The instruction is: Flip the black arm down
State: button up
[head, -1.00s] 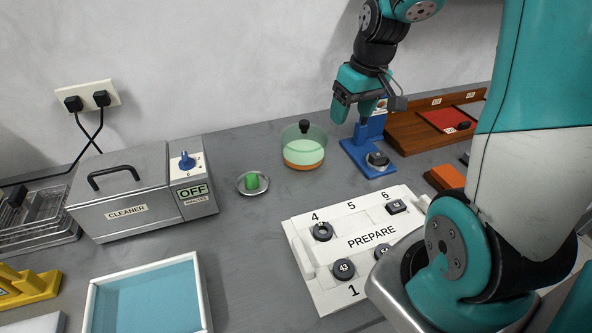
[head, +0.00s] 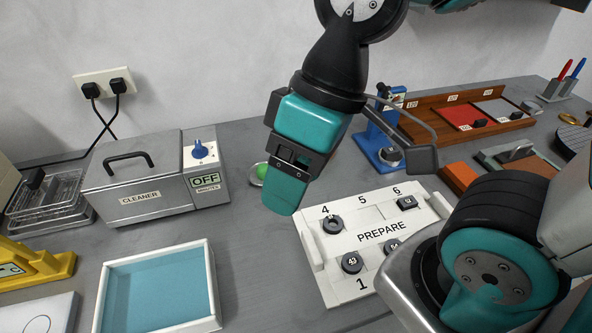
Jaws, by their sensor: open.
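I cannot make out a black arm for certain. A blue stand (head: 374,146) with a dark round piece (head: 390,156) on its base stands right of my gripper, partly hidden behind my wrist and its bracket. My gripper (head: 290,190) is open, with teal fingers pointing down. I see nothing held between the fingers.
The white PREPARE tray (head: 375,258) holds several dark round pieces. The grey cleaner (head: 150,190), marked OFF, and a blue-floored tray (head: 160,290) are at left. An orange block (head: 458,178) and wooden tray (head: 425,122) are at right. Bare table lies between.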

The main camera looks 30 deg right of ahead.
aim_at(380, 86)
jog(key=z, duration=0.05)
jog(key=k, duration=0.5)
jog(key=z, duration=0.7)
jog(key=i, duration=0.75)
jog(key=u, duration=0.8)
